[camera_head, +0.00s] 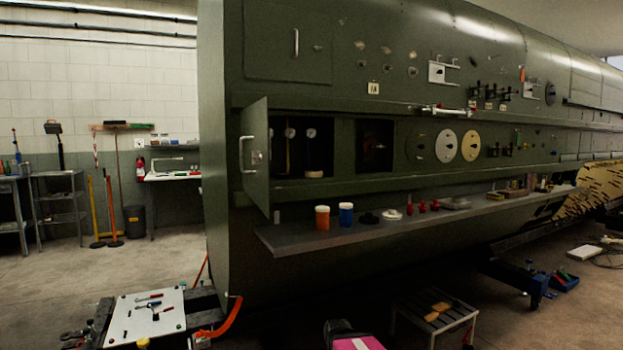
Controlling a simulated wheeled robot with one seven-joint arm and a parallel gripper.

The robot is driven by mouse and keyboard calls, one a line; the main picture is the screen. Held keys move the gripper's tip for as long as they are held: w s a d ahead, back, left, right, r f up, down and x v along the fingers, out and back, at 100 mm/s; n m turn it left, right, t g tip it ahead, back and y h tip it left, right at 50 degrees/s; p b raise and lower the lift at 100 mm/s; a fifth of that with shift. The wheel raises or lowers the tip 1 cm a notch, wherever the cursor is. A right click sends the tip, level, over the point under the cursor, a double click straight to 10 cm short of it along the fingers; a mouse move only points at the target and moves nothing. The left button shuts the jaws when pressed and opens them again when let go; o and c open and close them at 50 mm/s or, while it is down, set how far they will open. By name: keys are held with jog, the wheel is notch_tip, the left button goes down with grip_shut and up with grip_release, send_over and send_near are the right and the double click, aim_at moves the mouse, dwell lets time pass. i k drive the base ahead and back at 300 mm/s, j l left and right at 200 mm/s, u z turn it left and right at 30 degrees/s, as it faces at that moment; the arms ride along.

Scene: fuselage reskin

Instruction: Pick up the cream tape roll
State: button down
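A small pale, flat round thing (391,214) lies on the long grey shelf (300,240) along the green fuselage side. It looks like the cream tape roll, but it is too small to be sure. A black flat ring or disc (369,218) lies just left of it. Several small red things stand to its right.
An orange jar (322,218) and a blue jar (346,214) stand near the shelf's left end. An open hatch door (254,155) sticks out above that end. A step stool (434,312) and a tool-covered board (146,315) stand low in front.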

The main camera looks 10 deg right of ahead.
aim_at(314, 174)
jog(key=i+l, duration=0.15)
jog(key=l, duration=0.25)
jog(key=i+l, duration=0.15)
jog(key=l, duration=0.2)
jog(key=i+l, duration=0.15)
jog(key=l, duration=0.25)
jog(key=i+l, duration=0.15)
jog(key=l, duration=0.2)
jog(key=i+l, duration=0.15)
jog(key=l, duration=0.25)
jog(key=i+l, duration=0.15)
jog(key=l, duration=0.25)
jog(key=i+l, duration=0.15)
jog(key=l, duration=0.2)
jog(key=l+u, duration=0.15)
jog(key=u, duration=0.25)
jog(key=i+l+u, duration=0.1)
jog(key=u, duration=0.25)
jog(key=l+u, duration=0.25)
jog(key=u, duration=0.15)
jog(key=l+u, duration=0.15)
jog(key=u, duration=0.2)
